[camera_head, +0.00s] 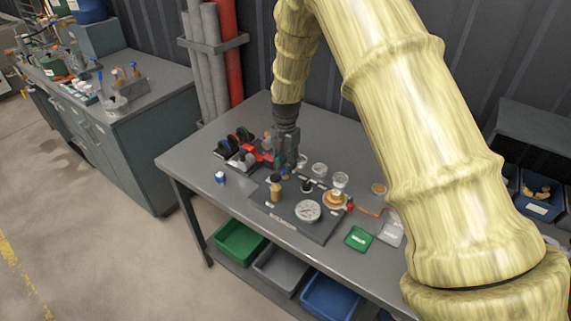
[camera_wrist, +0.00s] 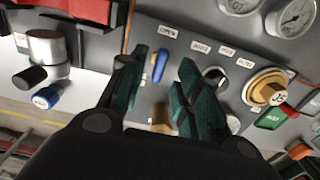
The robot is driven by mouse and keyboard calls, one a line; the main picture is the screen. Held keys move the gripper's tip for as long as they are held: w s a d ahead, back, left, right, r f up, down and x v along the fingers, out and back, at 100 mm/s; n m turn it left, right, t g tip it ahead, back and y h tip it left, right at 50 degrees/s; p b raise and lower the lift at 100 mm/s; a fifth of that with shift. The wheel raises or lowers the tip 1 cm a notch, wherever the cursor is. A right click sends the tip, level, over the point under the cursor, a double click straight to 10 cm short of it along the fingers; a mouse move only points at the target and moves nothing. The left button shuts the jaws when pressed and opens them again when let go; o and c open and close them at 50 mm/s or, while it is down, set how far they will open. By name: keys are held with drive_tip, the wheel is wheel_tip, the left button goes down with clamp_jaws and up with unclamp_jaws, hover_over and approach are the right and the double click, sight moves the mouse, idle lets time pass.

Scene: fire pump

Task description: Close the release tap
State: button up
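A small blue lever (camera_wrist: 159,67) sits on the grey panel beside a label that seems to read "OPEN". It looks like the release tap, though no label I can read says so. My gripper (camera_wrist: 164,58) is open, with one dark green finger on each side of the lever. I cannot tell whether either finger touches it. In the head view my gripper (camera_head: 287,160) points down over the back part of the pump panel (camera_head: 290,226). There the lever is a small blue spot (camera_head: 286,173) just below the fingers.
A brass knob (camera_wrist: 267,91) and round gauges (camera_wrist: 297,17) are right of the fingers. In the head view, red and black parts (camera_head: 245,152) stand left of my gripper. The table's front left is mostly clear.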

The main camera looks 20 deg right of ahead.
drive_tip(key=shift+f+p, duration=0.3)
drive_tip(key=shift+f, duration=0.85)
clamp_jaws()
